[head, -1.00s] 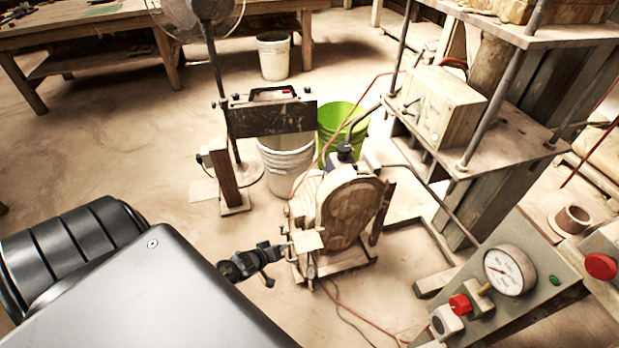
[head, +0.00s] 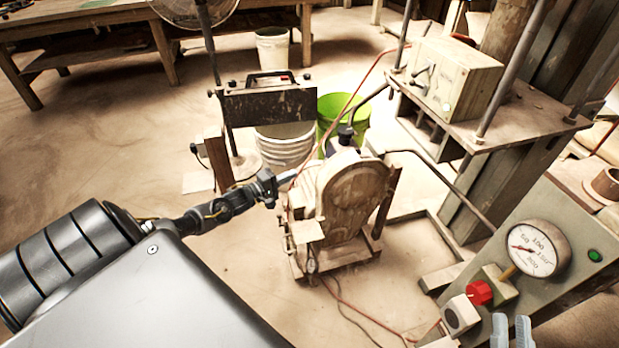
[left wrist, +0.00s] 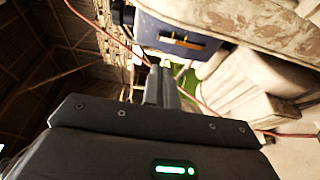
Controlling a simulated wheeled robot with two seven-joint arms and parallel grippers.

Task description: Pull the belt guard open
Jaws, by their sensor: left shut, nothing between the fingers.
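The belt guard looks to be the arched, dusty wooden cover (head: 350,195) on the small machine in mid-floor; its handle or hinge is not clear to me. My left gripper (head: 284,178) is shut and empty, just left of the machine near the cover's upper left side. In the left wrist view its closed fingers (left wrist: 162,85) point toward a blue motor housing (left wrist: 175,38) and a dusty curved wooden part (left wrist: 260,28). Contact cannot be told.
A white bucket (head: 285,146) and a green bucket (head: 342,108) stand behind the machine. A dark plate on a stand (head: 268,104) is behind my left gripper. A control panel with a gauge (head: 538,249) is at the right. Floor at left is clear.

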